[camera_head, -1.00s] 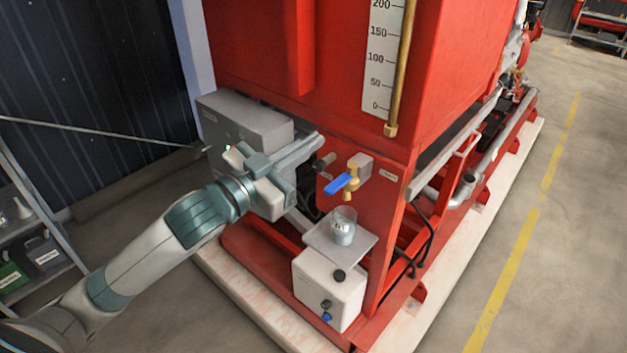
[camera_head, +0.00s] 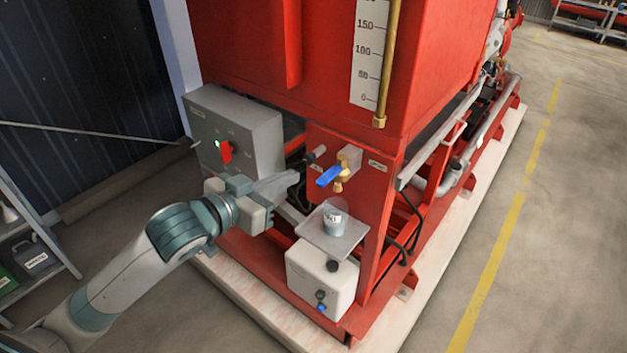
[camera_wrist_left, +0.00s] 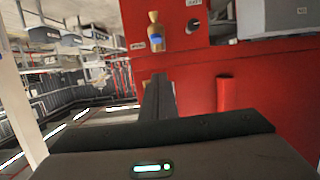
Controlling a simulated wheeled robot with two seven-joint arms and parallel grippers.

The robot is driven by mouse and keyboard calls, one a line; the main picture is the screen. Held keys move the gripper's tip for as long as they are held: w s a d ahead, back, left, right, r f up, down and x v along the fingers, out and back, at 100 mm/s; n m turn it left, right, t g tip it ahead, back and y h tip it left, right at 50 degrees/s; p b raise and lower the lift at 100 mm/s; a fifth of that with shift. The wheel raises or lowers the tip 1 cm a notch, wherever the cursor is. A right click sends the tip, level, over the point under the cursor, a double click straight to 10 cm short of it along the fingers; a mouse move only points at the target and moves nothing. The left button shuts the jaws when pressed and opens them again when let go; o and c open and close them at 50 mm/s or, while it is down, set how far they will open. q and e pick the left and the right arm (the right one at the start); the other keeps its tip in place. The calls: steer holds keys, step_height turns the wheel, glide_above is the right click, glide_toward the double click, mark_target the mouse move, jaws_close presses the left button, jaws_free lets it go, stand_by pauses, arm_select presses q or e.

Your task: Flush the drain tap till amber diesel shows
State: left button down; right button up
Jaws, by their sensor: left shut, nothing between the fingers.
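The drain tap (camera_head: 343,178) is brass with a blue lever handle (camera_head: 329,176), on the red panel below the tank. It also shows in the left wrist view (camera_wrist_left: 155,30), where the picture looks upside down. A clear jar (camera_head: 334,219) stands upright on a grey tray (camera_head: 317,236) below the spout. Its contents look grey-blue, but I cannot tell them well. My left gripper (camera_head: 290,182) is shut and empty, left of the tap and apart from it. Its fingers also show in the left wrist view (camera_wrist_left: 158,95). My right gripper is not in view.
A grey control box (camera_head: 250,140) with a red switch (camera_head: 224,151) and green light stands behind my left gripper. A white container (camera_head: 322,278) sits under the tray. A sight gauge scale (camera_head: 368,60) is on the red tank. The floor (camera_head: 560,230) at right is open.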

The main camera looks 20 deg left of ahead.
arm_select(q)
steer(key=w+b, duration=0.1)
steer(key=p, duration=0.3)
glide_toward(329, 176)
steer(key=w+d+r, duration=0.1)
steer(key=w+r, duration=0.3)
steer(key=f, duration=0.2)
steer(key=f+p, duration=0.1)
steer(key=f, duration=0.1)
steer(key=shift+w+f, duration=0.2)
steer(key=shift+w, duration=0.05)
